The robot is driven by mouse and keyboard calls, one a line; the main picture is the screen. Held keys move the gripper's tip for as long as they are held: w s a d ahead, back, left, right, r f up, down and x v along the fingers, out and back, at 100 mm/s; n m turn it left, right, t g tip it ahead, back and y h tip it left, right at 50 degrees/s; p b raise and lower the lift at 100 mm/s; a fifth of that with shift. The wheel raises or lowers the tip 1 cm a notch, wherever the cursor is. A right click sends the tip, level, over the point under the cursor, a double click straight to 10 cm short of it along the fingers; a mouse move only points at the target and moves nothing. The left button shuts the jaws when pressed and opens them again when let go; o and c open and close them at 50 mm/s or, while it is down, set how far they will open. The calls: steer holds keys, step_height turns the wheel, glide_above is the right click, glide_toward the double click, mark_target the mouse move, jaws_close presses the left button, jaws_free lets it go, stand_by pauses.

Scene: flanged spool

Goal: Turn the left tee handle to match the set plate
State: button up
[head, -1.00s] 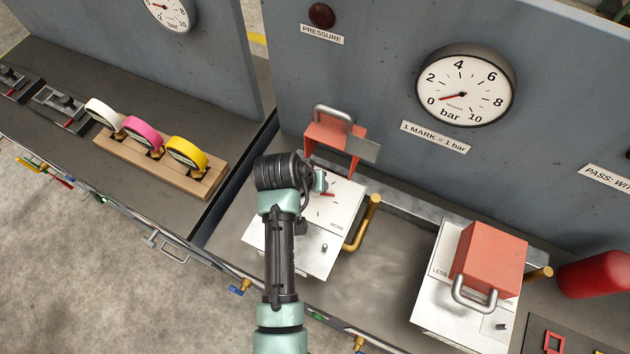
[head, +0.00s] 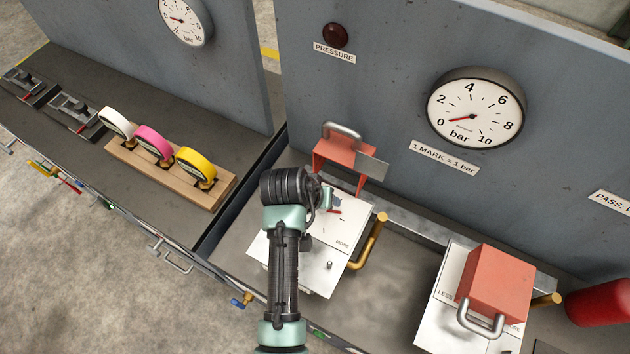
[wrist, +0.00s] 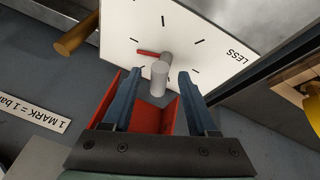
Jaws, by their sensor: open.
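The left tee handle shows in the wrist view as a grey rounded stub (wrist: 159,78) on a white dial plate (wrist: 205,32). A red pointer (wrist: 148,53) at its base points left among black marks. My gripper (wrist: 160,73) is open, its two blue fingers on either side of the stub in the picture; contact cannot be told. In the head view my gripper (head: 328,200) is over the left white box (head: 312,262) and hides most of the handle. The large gauge (head: 475,108) has its red needle close to 0. I cannot make out a set plate.
A raised red cover (head: 340,158) with a metal handle stands behind the left box. A brass pipe (head: 371,240) runs along its right side. A closed red cover (head: 497,280) sits on the right box. A wooden rack (head: 165,172) holds three coloured round tags at left.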

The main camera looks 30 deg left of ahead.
steer(key=b+v, duration=0.1)
steer(key=v, duration=1.1)
steer(key=shift+b, duration=0.3)
steer(key=shift+r, duration=0.15)
steer(key=w+d+r+t+y+b, duration=0.1)
steer(key=w+r+t+y, duration=0.1)
steer(key=w+r+t, duration=0.55)
steer(key=w+d+r+m+t+b, duration=0.1)
steer(key=w+d+r+t, duration=0.15)
steer(key=r, duration=0.75)
steer(key=w+d+r+m+t+b, duration=0.1)
steer(key=w+d+r+t, duration=0.15)
steer(key=r, duration=0.85)
steer(key=s+d+r+t, duration=0.3)
steer(key=s+r, duration=0.1)
steer(key=r, duration=0.3)
steer(key=s+d+r+m+t, duration=0.1)
steer(key=s+d+r+t, duration=0.2)
steer(key=r, duration=0.4)
steer(key=s+d+r+t+h+b, duration=0.1)
steer(key=s+d+r+t, duration=0.2)
steer(key=r, duration=0.5)
steer(key=shift+s+m+t, duration=0.3)
steer(key=shift+s+t, duration=0.15)
steer(key=shift+s, duration=0.65)
steer(key=shift+r, duration=0.1)
